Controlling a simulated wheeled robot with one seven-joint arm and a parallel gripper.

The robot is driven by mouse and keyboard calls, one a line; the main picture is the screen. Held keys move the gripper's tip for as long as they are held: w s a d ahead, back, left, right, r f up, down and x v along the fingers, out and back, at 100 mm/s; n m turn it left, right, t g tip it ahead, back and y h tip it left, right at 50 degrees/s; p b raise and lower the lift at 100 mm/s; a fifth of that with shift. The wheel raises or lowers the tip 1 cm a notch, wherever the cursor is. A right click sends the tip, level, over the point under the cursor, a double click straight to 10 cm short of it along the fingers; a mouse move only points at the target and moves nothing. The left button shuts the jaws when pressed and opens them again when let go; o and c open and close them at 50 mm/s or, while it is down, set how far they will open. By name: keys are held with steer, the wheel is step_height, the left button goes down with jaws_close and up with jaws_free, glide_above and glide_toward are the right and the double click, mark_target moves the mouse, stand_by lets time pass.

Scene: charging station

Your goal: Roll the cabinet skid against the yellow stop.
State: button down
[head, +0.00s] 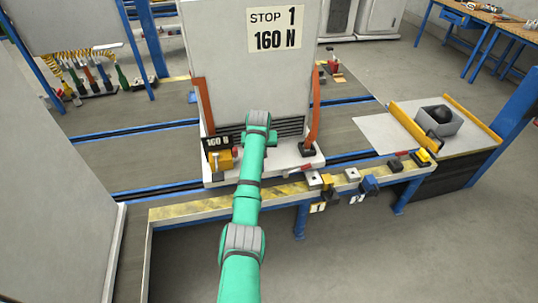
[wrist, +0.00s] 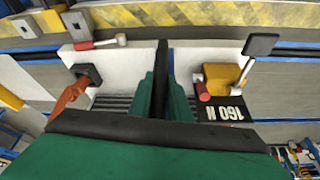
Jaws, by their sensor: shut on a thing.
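The pale cabinet (head: 250,65), marked "STOP 1 160 N", stands upright on a white skid (head: 302,161) across the blue rails. My gripper (wrist: 163,85) is at the skid's front, shut on a dark upright bar (wrist: 161,60) that shows between its fingers. In the head view my arm hides most of this grip. A yellow block (head: 219,159) with a lever and a "160 N" plate sits on the skid, left of my gripper. Other yellow pieces are a small block (head: 422,156) on the front ledge and a long bar (head: 413,130); which is the stop I cannot tell.
A striped front ledge (head: 180,211) carries small blocks and clamps right of my arm. Blue rails (head: 350,158) run left and right of the skid. A grey box (head: 440,124) with a black object sits at right. A grey panel (head: 60,190) fills the near left.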

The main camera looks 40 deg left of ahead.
steer(key=shift+w+d, duration=0.7)
steer(key=shift+w, duration=0.1)
steer(key=c, duration=1.6)
jaws_free()
steer(key=shift+w, duration=0.1)
steer(key=shift+c, duration=0.2)
steer(key=shift+a, duration=0.15)
steer(key=shift+s+a, duration=0.1)
steer(key=shift+s, duration=0.15)
steer(key=v, duration=1)
steer(key=shift+s+r, duration=0.15)
steer(key=shift+r, duration=0.15)
